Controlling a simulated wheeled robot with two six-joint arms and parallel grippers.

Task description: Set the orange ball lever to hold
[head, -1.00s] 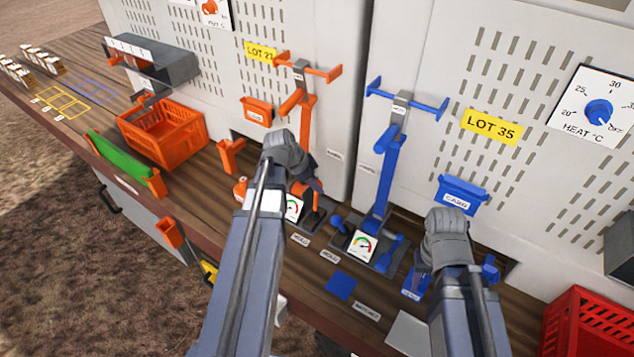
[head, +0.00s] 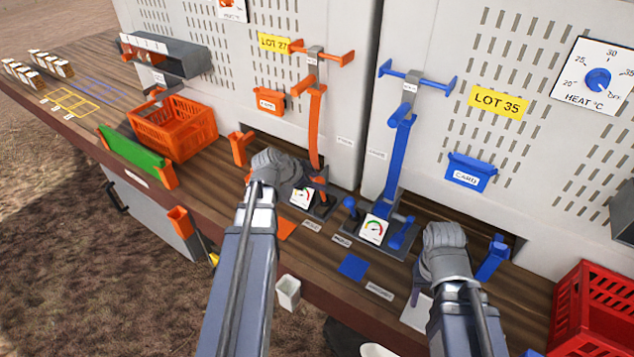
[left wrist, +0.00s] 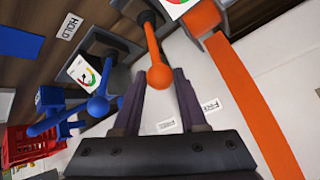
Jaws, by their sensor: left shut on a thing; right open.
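In the left wrist view, the orange ball lever (left wrist: 151,45) rises from a dark base beside a gauge, its orange ball between the fingertips of my left gripper (left wrist: 158,82). The left gripper is shut on it. In the head view my left gripper (head: 296,175) is at the orange station, where its wrist hides most of the lever. A small "HOLD" label (left wrist: 70,26) lies on the wood near the blue station's dark base in the left wrist view. My right gripper (head: 424,284) is open at the front right, its fingers mostly hidden behind its wrist.
The blue station with a gauge (head: 374,229) and blue ball levers (head: 402,233) stands close on the right. An orange upright handle (head: 316,128) rises behind my left gripper. An orange crate (head: 175,128) is left, a red crate (head: 585,310) right. Grey cabinets close off the back.

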